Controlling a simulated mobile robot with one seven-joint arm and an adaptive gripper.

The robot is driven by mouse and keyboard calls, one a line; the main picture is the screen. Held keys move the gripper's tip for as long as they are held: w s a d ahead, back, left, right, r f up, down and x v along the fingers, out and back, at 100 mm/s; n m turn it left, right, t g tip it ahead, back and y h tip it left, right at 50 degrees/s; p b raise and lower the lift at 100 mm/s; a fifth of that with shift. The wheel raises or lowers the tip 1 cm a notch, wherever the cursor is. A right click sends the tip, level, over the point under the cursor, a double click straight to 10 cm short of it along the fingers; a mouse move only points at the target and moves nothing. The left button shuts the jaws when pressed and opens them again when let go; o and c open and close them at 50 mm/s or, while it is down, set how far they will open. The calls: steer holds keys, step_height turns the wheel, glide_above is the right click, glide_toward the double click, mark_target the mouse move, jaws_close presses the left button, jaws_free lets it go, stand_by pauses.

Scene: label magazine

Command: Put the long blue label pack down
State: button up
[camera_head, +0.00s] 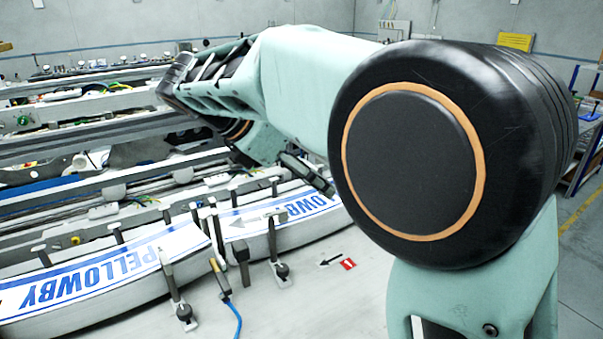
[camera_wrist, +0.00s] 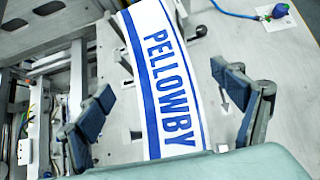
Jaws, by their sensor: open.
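The long blue label pack, white with blue stripes and the word PELLOWBY, lies between my gripper's fingers in the wrist view (camera_wrist: 167,75). It appears to be the right-hand pack (camera_head: 300,208) in the head view, lying flat along the curved magazine channel. My gripper (camera_wrist: 162,88) is open, with one dark blue finger pad on each side of the pack and a visible gap on both sides. In the head view my gripper (camera_head: 308,172) is low over the pack's far side, partly hidden by my arm. The pack's near end is hidden by my gripper's body in the wrist view.
A second PELLOWBY pack (camera_head: 95,268) lies in the channel to the left. Upright posts and clamps (camera_head: 180,300) stand along the channel, with a sensor on a blue cable (camera_head: 238,318). Machine rails (camera_head: 90,130) run behind. The grey plate in front (camera_head: 315,305) is mostly clear.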

steer(key=shift+r, duration=0.3)
steer(key=s+a+r, duration=0.4)
steer(key=s+a, duration=0.4)
steer(key=a, duration=0.5)
steer(key=shift+s, duration=0.4)
steer(key=shift+w+d, duration=0.1)
